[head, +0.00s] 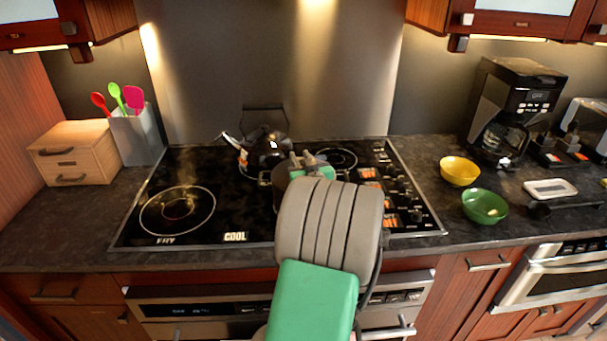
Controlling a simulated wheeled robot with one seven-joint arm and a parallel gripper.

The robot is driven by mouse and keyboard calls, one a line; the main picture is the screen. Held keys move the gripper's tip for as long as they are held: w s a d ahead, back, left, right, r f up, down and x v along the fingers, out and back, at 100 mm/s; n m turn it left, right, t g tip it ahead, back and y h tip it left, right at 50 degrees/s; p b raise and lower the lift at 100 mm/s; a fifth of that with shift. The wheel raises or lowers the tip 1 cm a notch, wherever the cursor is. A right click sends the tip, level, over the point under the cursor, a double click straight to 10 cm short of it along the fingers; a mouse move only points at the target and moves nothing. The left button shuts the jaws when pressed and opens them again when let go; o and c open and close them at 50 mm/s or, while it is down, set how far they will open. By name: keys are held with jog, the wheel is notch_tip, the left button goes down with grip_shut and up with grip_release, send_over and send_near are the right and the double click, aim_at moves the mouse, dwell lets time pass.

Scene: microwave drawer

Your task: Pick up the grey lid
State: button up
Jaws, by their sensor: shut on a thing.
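My gripper (304,161) is over the back middle of the black cooktop, beyond my grey and green arm. It is shut on a dark grey rounded thing (281,181), which looks like the grey lid. My arm and gripper hide most of it, so I cannot tell whether it is lifted or still rests on something.
A black kettle (266,146) stands just behind and left of my gripper. The cooktop (200,235) is clear at the front left. A yellow bowl (459,171), a green bowl (485,207) and a coffee maker (513,105) stand at right. A utensil holder (138,135) stands at left.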

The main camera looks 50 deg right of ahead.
grip_shut()
jog(key=shift+r, duration=0.15)
